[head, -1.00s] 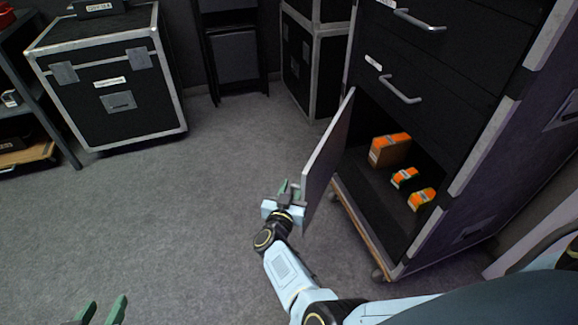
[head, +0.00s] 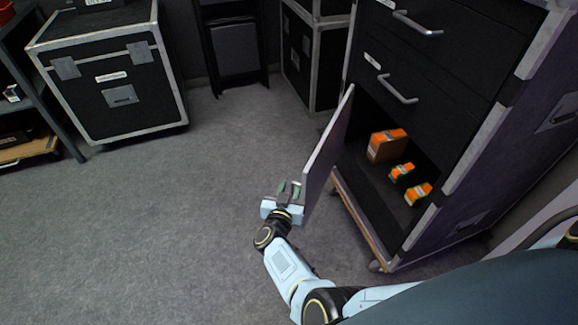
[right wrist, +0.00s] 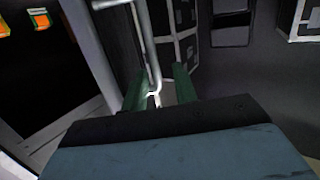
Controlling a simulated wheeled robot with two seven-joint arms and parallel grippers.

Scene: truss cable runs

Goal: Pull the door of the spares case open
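The spares case (head: 470,165) stands at the right in the head view. Its door (head: 328,150) stands swung well out, seen nearly edge-on, and the lower compartment is exposed. The right wrist view shows the door's face (right wrist: 113,45) and its bar handle (right wrist: 146,45). My right gripper (head: 290,189) is at the door's outer face near its free edge. In the right wrist view its two green fingers (right wrist: 160,88) stand apart with the handle's end between them, a gap showing beside it. My left gripper is out of view.
Orange boxes (head: 386,146) sit inside the compartment. Drawers with silver handles (head: 398,90) are above it. A caster base (head: 362,226) is under the case. Another flight case (head: 115,85) and a shelf (head: 40,120) stand at left. The grey floor (head: 170,230) between is clear.

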